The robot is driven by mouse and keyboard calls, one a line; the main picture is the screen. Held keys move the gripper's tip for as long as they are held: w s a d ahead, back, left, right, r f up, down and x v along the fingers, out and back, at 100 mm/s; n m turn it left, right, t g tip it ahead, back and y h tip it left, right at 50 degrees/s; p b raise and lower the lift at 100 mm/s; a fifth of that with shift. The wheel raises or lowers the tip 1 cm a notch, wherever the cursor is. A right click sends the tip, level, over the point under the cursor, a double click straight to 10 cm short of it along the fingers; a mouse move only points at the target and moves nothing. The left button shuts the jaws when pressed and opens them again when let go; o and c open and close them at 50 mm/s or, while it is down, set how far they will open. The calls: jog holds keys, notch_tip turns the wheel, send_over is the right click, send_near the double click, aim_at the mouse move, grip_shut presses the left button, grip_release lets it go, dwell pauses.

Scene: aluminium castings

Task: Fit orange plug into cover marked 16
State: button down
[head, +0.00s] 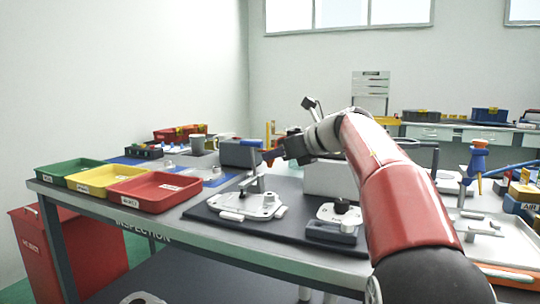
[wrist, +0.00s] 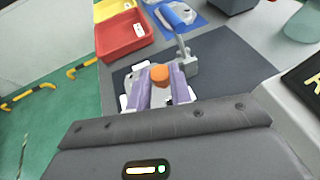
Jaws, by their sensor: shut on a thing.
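The orange plug (wrist: 160,73) shows in the wrist view between the two purple fingers of my gripper (wrist: 162,88), which is shut on it. In the head view my gripper (head: 271,156) is above the dark mat, over a pale casting cover (head: 262,205) with a clamp post beside it. In the wrist view that cover (wrist: 130,84) lies below and behind the fingers, partly hidden by them and the plug. I cannot read a 16 on either. The plug appears apart from the cover.
Green (head: 68,171), yellow (head: 98,178) and red (head: 155,190) trays stand along the table's left. A white box (head: 330,180) is close to my arm. The mat's front edge is mostly clear.

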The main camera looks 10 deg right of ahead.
jog(key=shift+f+b, duration=2.1)
jog(key=shift+f, duration=0.8)
jog(key=shift+f+b, duration=0.5)
jog(key=shift+f, duration=0.7)
jog(key=c, duration=1.2)
grip_release()
jog(key=v, duration=0.8)
jog(key=shift+a+f, duration=0.1)
